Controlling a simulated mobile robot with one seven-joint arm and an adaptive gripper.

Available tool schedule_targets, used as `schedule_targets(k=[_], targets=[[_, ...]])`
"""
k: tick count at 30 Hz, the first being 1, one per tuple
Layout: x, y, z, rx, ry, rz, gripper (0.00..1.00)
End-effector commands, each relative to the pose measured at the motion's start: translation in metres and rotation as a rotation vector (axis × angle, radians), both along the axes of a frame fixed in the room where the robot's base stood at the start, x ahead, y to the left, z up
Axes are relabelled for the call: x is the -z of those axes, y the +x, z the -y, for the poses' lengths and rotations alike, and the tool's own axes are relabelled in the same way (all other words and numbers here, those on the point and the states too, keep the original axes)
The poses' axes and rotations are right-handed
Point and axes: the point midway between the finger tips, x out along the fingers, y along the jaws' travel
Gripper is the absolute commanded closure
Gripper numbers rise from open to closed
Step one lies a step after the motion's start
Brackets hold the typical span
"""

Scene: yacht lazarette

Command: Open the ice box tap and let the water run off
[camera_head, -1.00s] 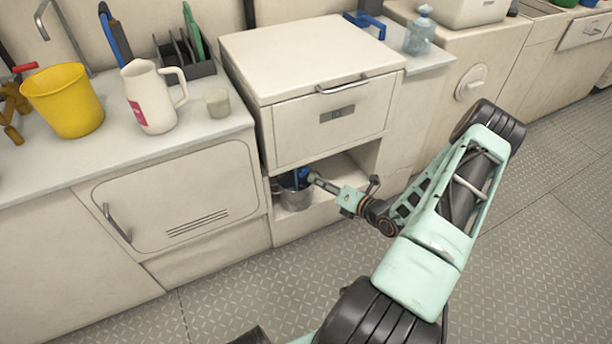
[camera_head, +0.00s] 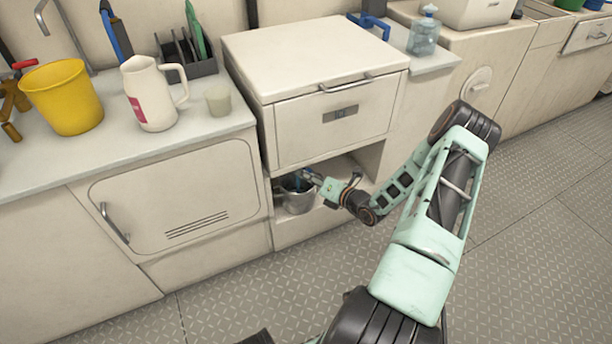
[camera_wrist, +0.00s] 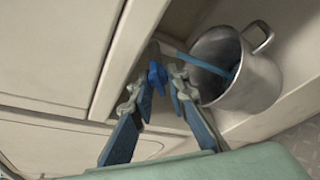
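The ice box (camera_head: 290,125) is a cream cabinet with a closed drawer front above an open recess. A blue tap handle (camera_wrist: 157,76) shows in the wrist view under the box. A grey metal pot (camera_head: 297,202) stands upright in the recess; it fills the right of the wrist view (camera_wrist: 250,85). A blue strip (camera_wrist: 205,64) runs from beside the tap into the pot's mouth; whether it is water or a tube I cannot tell. My gripper (camera_wrist: 167,80) has its fingers apart at the handle, with the handle nearer the left fingertip. Contact is unclear.
The counter at left holds a yellow bucket (camera_head: 62,98), a white jug (camera_head: 150,95), a small cup (camera_head: 219,100) and a dark rack (camera_head: 190,68). A water bottle (camera_head: 424,34) stands at right. Recess walls are close around my gripper; the floor (camera_head: 540,240) is clear.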

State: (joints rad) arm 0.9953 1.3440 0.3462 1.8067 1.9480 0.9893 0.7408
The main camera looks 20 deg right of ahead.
Motion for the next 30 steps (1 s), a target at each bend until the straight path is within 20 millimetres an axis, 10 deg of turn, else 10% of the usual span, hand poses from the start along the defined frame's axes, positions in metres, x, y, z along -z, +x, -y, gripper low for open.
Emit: schedule_targets(k=[30], targets=[[-0.0020, -0.0007, 0.0005, -0.003, -0.487, 0.015, 1.00]])
